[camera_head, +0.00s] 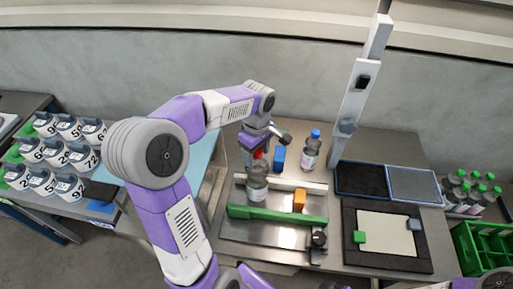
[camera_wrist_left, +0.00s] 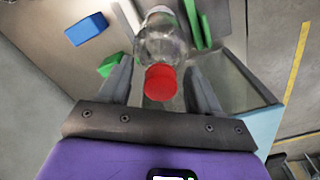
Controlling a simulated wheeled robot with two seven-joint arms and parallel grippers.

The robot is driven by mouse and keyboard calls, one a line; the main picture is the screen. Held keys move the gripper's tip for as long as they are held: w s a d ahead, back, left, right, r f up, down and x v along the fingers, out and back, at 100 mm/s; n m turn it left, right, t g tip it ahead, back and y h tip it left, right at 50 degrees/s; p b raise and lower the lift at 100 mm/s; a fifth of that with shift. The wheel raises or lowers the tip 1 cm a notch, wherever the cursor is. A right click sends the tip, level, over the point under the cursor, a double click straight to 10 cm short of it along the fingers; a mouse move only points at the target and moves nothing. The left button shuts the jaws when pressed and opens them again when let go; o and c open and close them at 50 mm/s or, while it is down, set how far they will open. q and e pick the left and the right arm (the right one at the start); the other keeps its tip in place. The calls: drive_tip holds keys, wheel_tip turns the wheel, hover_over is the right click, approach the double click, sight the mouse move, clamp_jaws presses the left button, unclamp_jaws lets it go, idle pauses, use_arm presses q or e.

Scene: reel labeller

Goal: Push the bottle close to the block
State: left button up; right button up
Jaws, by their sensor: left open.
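A clear bottle with a red cap (camera_head: 257,184) stands upright on the metal fixture, at its left end. In the left wrist view the bottle (camera_wrist_left: 165,40) lies between the two spread fingers, its red cap facing the camera. My left gripper (camera_head: 262,150) is open just behind and above it; contact cannot be told. A blue block (camera_head: 279,157) sits behind and right of this bottle; it also shows in the left wrist view (camera_wrist_left: 86,29). An orange block (camera_head: 299,199) sits on the fixture to the right. A second bottle, blue-capped (camera_head: 312,149), stands farther right. My right gripper is out of view.
A green bar (camera_head: 276,215) runs along the fixture in front of the red-capped bottle, and a pale rail lies behind. A grey post (camera_head: 352,110) rises at the back. Trays (camera_head: 375,180) and a green crate (camera_head: 480,248) are at the right. Labelled reels stand at the left.

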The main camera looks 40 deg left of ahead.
use_arm(q)
drive_tip(key=c, duration=1.1)
drive_tip(key=shift+d, duration=0.1)
